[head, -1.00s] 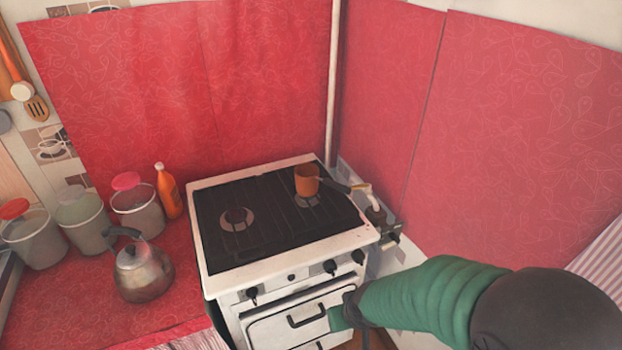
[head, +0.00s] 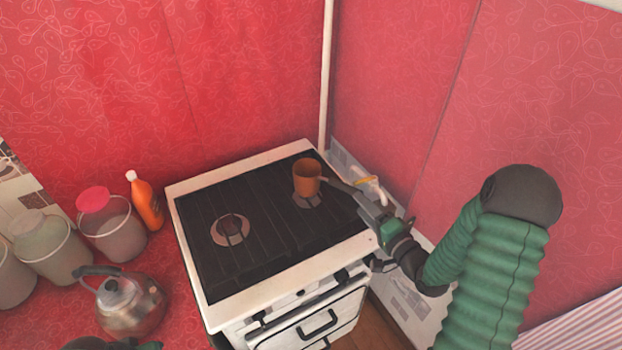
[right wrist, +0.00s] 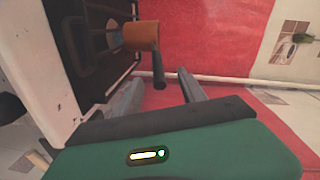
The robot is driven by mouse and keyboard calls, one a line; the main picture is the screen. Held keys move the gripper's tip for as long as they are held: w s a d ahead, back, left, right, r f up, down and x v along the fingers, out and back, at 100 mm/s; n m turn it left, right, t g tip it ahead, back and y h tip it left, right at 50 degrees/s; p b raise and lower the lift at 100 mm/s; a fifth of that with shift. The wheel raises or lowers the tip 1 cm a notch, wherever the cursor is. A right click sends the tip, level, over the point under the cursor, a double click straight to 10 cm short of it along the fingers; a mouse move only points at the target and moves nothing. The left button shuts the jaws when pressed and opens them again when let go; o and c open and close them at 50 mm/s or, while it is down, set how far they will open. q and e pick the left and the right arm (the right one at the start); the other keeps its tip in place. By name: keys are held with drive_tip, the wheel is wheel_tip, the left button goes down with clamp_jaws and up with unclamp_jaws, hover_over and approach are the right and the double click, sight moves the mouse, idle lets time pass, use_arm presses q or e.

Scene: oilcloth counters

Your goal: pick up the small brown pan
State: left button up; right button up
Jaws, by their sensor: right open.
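The small brown pan (head: 306,180) stands upright on the back right burner of the stove, its dark handle pointing right toward my right gripper. In the right wrist view the pan (right wrist: 142,36) is at the top, with its handle hanging down toward the gap between my fingers. My right gripper (head: 360,200) is open and empty, at the stove's right edge near the handle end. In the right wrist view its two fingers (right wrist: 158,82) lie on either side of the handle tip. A dark and green part of my left arm shows at the bottom left edge; its jaws are not clear.
The white stove (head: 215,285) has a black top with a free front left burner. A kettle (head: 130,305), an orange bottle (head: 147,203) and lidded containers (head: 112,230) stand on the red counter at left. A yellow-marked pipe (head: 372,187) and red walls are close at right.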

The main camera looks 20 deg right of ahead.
sight(343, 187)
drive_tip(key=w, duration=0.3)
drive_tip(key=w+f, duration=0.1)
drive_tip(key=w, duration=0.2)
drive_tip(key=w+p, duration=0.1)
drive_tip(key=w, duration=0.3)
drive_tip(key=shift+a+f, duration=0.15)
drive_tip(key=shift+w+f, duration=0.15)
drive_tip(key=shift+w, duration=0.1)
drive_tip(key=shift+s, duration=0.2)
drive_tip(key=c, duration=0.8)
clamp_jaws()
